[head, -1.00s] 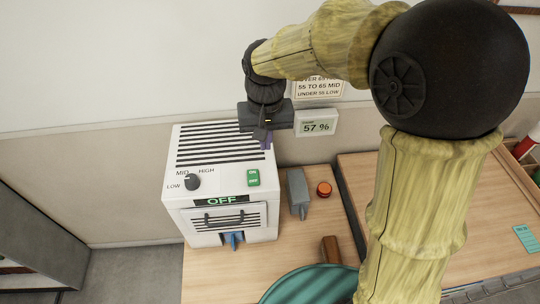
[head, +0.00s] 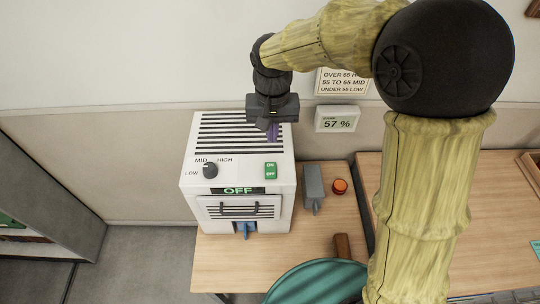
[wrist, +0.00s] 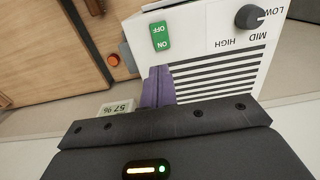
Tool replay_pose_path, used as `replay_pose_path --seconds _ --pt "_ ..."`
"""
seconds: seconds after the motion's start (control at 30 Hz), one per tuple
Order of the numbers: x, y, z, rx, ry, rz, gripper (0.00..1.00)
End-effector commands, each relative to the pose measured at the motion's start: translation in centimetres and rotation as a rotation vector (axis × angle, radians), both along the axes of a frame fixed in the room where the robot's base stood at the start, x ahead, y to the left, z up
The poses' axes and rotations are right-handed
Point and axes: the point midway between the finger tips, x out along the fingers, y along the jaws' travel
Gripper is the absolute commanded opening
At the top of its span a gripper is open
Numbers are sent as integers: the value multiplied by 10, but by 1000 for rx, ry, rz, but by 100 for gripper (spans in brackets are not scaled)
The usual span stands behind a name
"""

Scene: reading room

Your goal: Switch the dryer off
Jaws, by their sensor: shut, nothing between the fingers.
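The white dryer (head: 215,190) stands on the wooden table against the wall. Its display (head: 238,190) reads OFF. A green ON/OFF switch (head: 270,171) is on its top front right, and it shows upside down in the wrist view (wrist: 161,37). A black dial (head: 210,170) sits by LOW, MID and HIGH; in the wrist view the dial (wrist: 249,17) shows a white mark. My gripper (head: 272,133) is shut and empty, above the dryer's right rear. Its purple fingers (wrist: 157,88) are apart from the switch in the picture.
A humidity display (head: 338,119) on the wall reads 57 % under a paper sign (head: 343,82). A grey lever box (head: 314,188) and an orange button (head: 340,186) are right of the dryer. A teal chair (head: 310,284) stands in front. A blue tab (head: 244,229) is below the dryer's drawer.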

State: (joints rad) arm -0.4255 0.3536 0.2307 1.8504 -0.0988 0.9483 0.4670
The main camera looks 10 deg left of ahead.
Motion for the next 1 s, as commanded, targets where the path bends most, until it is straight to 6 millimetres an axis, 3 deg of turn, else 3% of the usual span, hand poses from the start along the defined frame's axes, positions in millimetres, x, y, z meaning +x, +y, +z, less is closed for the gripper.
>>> replay_pose_path --seconds 0.5,0.7,1.0 --pt "-2 1 -86 -1 5 4 0" --pt "-2 3 -101 1 2 7 0" --pt "-2 3 -103 2 0 6 0"
